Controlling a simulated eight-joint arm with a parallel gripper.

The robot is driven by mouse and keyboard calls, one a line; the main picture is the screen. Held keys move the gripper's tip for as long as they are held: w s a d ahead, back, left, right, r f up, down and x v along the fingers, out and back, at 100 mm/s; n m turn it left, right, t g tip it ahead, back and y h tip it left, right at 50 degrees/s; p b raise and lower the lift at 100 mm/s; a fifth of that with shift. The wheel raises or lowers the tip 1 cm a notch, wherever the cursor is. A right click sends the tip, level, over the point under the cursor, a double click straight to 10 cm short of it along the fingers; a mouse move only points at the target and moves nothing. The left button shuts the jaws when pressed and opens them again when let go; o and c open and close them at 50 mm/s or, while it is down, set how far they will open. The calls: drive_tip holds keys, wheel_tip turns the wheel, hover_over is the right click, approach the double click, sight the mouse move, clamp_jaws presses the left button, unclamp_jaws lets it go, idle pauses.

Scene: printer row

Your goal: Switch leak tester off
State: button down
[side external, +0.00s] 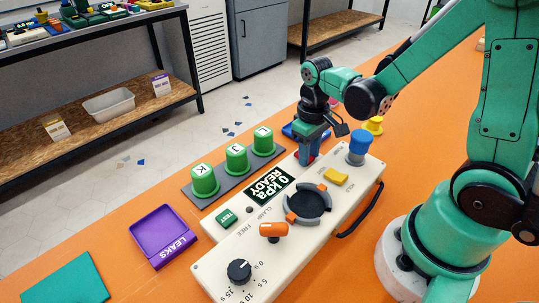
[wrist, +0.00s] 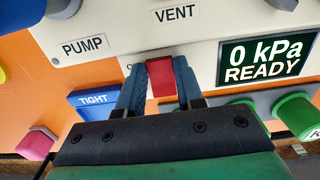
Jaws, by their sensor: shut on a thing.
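The leak tester (side external: 270,245) is a long white console on the orange table. Its display (side external: 269,187) is lit and reads "0 kPa READY"; it also shows in the wrist view (wrist: 266,60). A small red part (wrist: 161,78), which looks like a switch, sits at the console's far edge, near the PUMP and VENT labels. My gripper (wrist: 164,66) is shut on this red part, with one blue finger on each side. A small round mark shows just left of it. In the side view my gripper (side external: 305,157) points down at the far edge and mostly hides the red part.
The console carries a blue knob (side external: 357,147), yellow button (side external: 335,176), dark round clamp seat (side external: 309,203), orange lever (side external: 273,231) and black dial (side external: 239,270). Green caps (side external: 236,160) stand behind. A purple LEAKS tray (side external: 163,236) lies left; a blue TIGHT tray (wrist: 92,101) is near my gripper.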

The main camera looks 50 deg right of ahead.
drive_tip(key=g, duration=0.2)
drive_tip(key=w+g, duration=0.1)
drive_tip(key=shift+r+g, duration=0.1)
drive_tip(key=shift+g, duration=0.3)
drive_tip(key=c, duration=0.6)
unclamp_jaws()
drive_tip(key=shift+o, duration=0.2)
drive_tip(key=shift+r, duration=0.1)
drive_tip(key=shift+v, duration=2.7)
drive_tip(key=shift+r, duration=0.15)
